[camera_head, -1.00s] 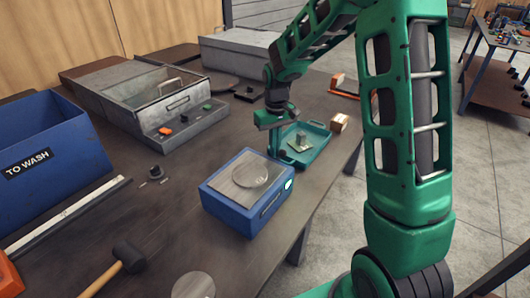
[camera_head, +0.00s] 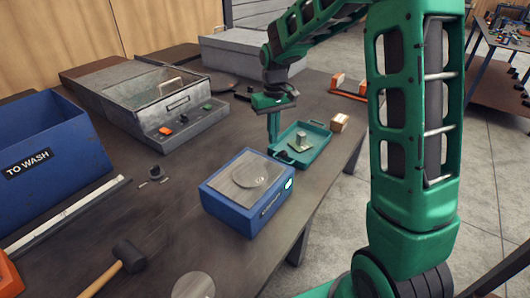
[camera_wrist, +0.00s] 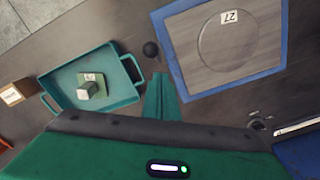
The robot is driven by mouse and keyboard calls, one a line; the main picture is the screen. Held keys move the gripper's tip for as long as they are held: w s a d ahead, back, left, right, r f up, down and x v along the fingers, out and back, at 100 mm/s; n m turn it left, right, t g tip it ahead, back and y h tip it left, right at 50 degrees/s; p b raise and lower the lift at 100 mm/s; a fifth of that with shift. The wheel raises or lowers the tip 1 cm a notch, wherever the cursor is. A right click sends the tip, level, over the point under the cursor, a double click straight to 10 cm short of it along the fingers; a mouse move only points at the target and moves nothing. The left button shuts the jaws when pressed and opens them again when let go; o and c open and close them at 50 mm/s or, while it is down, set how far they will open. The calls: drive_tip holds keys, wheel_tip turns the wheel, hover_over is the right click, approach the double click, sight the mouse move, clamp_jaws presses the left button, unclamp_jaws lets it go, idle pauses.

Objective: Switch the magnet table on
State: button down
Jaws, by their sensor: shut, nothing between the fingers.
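The magnet table appears to be the blue box (camera_head: 237,212) with a grey striped top and a round disc (camera_head: 249,175) on it. A small pale indicator (camera_head: 289,183) shows on its right end. In the wrist view, the blue-edged table (camera_wrist: 185,88) is at upper right, and its disc (camera_wrist: 228,45) bears a small white label. A black round knob (camera_wrist: 151,49) sits beside its left edge, just beyond my fingertips. My gripper (camera_head: 273,140) is shut and empty, pointing down behind the table. It also shows in the wrist view (camera_wrist: 161,76), apart from the knob in the picture.
A black knob (camera_head: 156,173), a mallet (camera_head: 128,256) and a blue "TO WASH" bin (camera_head: 65,160) are to the left.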

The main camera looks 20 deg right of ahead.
drive_tip(key=shift+w+a+r, duration=0.15)
drive_tip(key=shift+w+r, duration=0.05)
drive_tip(key=shift+r, duration=0.8)
drive_tip(key=shift+w+a+r, duration=0.1)
drive_tip(key=shift+w+r, duration=0.05)
drive_tip(key=shift+r, duration=0.8)
drive_tip(key=s+d+r+m, duration=0.2)
drive_tip(key=s+d+r, duration=0.2)
drive_tip(key=s+d, duration=0.45)
drive_tip(key=s+d+f+m, duration=0.1)
drive_tip(key=s+m, duration=0.1)
drive_tip(key=s, duration=1.2)
drive_tip(key=s+d+m, duration=0.2)
drive_tip(key=s+m, duration=0.1)
drive_tip(key=s, duration=1.1)
drive_tip(key=shift+d+f, duration=0.15)
drive_tip(key=shift+f, duration=0.2)
